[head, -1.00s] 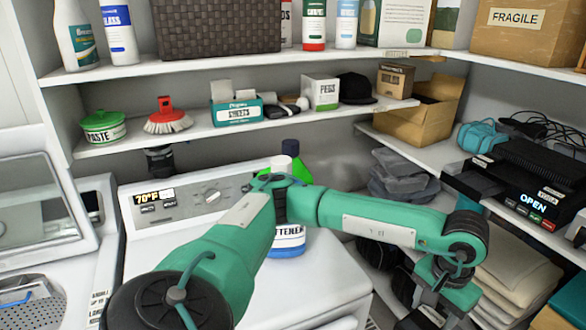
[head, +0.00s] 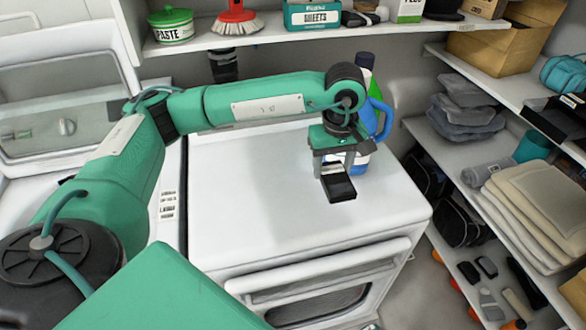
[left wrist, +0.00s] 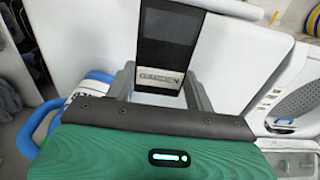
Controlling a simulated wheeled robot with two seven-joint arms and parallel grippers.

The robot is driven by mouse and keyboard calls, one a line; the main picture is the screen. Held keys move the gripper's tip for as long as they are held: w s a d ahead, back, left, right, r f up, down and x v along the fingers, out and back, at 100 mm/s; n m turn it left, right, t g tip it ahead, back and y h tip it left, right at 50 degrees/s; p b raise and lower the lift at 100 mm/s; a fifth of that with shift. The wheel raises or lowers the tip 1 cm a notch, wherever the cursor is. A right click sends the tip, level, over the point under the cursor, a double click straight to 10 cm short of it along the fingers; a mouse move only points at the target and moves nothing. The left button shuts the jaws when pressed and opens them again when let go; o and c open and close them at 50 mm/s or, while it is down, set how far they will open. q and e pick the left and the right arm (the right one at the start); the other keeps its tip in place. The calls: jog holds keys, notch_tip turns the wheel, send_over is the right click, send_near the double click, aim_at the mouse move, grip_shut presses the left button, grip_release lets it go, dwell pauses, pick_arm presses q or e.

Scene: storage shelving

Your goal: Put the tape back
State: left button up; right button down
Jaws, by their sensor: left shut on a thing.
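A black video tape (head: 338,187) with a pale label is held over the white machine's top (head: 270,190). The tape also shows in the left wrist view (left wrist: 171,42), its label reading "GARDEN". My left gripper (head: 335,163) is shut on one end of the tape, with its fingers on either side, and points down. I cannot tell whether the tape touches the machine. The black video player (head: 560,118) shows only in part at the right edge, on the shelf. My right gripper is not in view.
A blue-handled bottle (head: 378,118) stands right behind my left gripper. Folded cloths (head: 535,205) and a rolled grey towel (head: 487,172) lie on the right shelf. An upper shelf with a green paste tin (head: 172,27) runs along the back. The machine's front top is clear.

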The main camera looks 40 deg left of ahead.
pick_arm(q)
jog(key=w+a+r+n+b, duration=0.1)
jog(key=w+a+r+n, duration=0.3)
jog(key=n, duration=0.9)
notch_tip(320, 180, up, 8)
jog(key=n+b, duration=0.2)
jog(key=n, duration=1.6)
send_over(313, 190)
jog(key=shift+n, duration=0.3)
notch_tip(313, 190, down, 24)
jog(key=p, duration=0.4)
jog(key=shift+r+p, duration=0.2)
jog(key=shift+p, duration=0.15)
notch_tip(313, 190, down, 4)
jog(key=shift+s+r+p, duration=0.1)
jog(key=shift+r+p, duration=0.1)
jog(key=shift+p, duration=0.45)
jog(key=shift+f, duration=0.35)
jog(key=shift+f, duration=0.1)
